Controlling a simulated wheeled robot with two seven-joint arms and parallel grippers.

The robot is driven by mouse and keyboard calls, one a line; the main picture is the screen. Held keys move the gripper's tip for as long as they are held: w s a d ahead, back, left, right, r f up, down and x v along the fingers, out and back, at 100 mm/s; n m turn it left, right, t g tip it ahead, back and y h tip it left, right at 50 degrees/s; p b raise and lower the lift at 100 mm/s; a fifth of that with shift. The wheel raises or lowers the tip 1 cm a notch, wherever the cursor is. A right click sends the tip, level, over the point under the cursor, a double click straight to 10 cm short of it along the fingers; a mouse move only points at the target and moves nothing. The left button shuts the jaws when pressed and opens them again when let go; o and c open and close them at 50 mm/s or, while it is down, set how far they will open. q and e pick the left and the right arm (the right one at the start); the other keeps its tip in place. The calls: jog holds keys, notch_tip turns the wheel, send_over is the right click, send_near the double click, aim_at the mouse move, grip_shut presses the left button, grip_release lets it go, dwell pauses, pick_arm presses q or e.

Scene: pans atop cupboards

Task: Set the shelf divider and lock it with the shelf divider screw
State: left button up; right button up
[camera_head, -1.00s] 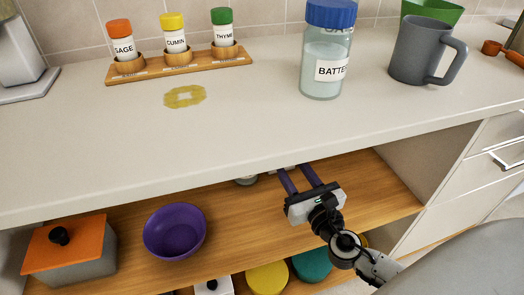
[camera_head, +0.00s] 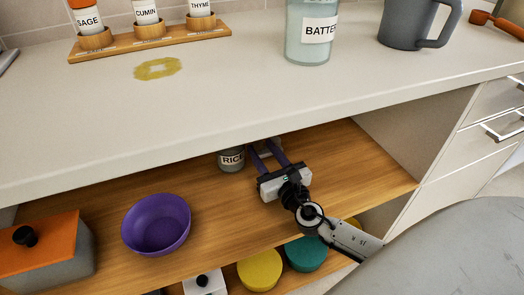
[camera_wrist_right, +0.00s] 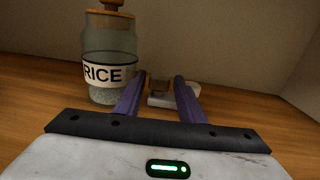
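My right gripper (camera_head: 267,146) reaches into the open cupboard, low over the wooden shelf. Its two purple fingers stand apart. In the right wrist view, a small brass-coloured piece (camera_wrist_right: 160,88) shows between or just beyond the fingertips, beside a pale flat block (camera_wrist_right: 182,97) on the shelf. The brass piece may be the shelf divider screw; I cannot tell for sure, nor whether the fingers touch it. The pale block also shows at the fingertips in the head view, partly hidden. I cannot make out a shelf divider. My left gripper is not in view.
A RICE jar (camera_wrist_right: 108,60) stands just left of the fingers. A purple bowl (camera_head: 156,224) and an orange-lidded pot (camera_head: 45,258) sit further left. The counter (camera_head: 230,100) overhangs the shelf. The shelf's right part is clear up to the side wall (camera_head: 420,120).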

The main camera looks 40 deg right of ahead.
jog(key=shift+w, duration=0.35)
jog(key=c, duration=0.8)
jog(key=shift+o, duration=0.2)
jog(key=shift+r+m+h+p, duration=0.2)
jog(key=shift+m+h+p, duration=0.1)
jog(key=shift+p, duration=0.1)
jog(key=shift+a+m+h+p, duration=0.15)
jog(key=shift+m+h+p, duration=0.2)
jog(key=shift+h, duration=0.25)
jog(key=shift+w+a+m+g+h+p, duration=0.15)
jog(key=shift+m+g+h+p, duration=0.15)
jog(key=shift+m+g+h, duration=0.25)
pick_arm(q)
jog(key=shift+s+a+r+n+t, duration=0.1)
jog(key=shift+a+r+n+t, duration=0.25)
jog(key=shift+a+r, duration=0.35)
pick_arm(e)
jog(key=shift+a+f+m+g+h, duration=0.15)
jog(key=shift+m+g+h, duration=0.75)
jog(key=shift+h, duration=0.85)
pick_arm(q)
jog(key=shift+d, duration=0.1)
